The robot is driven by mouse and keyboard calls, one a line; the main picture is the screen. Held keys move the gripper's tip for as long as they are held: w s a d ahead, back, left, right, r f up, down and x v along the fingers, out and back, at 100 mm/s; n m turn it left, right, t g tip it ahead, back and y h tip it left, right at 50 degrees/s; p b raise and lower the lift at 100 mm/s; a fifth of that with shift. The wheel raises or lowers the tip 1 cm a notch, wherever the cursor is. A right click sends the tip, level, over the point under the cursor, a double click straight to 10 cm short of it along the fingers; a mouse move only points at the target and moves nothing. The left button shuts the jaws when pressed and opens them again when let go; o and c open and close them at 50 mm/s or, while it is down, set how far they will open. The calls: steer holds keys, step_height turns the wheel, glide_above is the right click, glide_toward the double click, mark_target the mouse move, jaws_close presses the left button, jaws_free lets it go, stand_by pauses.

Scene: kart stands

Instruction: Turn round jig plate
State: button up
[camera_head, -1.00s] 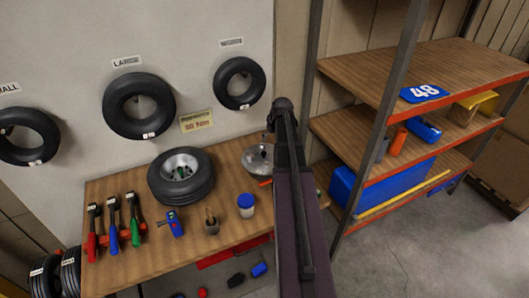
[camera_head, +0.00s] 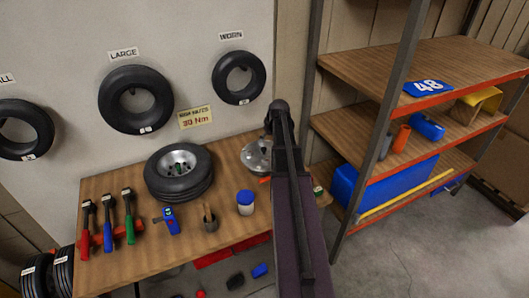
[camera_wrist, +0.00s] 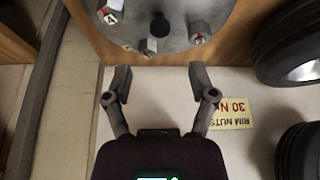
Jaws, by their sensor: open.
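The jig plate (camera_head: 255,158) is a round grey metal plate at the right end of the wooden bench, partly hidden behind my arm in the head view. No contact with the plate shows. In the head view my gripper's fingers are hidden by the arm.
A wheel (camera_head: 179,172) lies on the bench (camera_head: 130,262) left of the plate. A shelf rack (camera_head: 345,66) stands close on the right. A torque sign (camera_head: 195,117) hangs behind.

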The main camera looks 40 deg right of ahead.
mark_target(264, 148)
steer(key=shift+b+x, duration=3.65)
steer(key=shift+x, duration=0.55)
jaws_close()
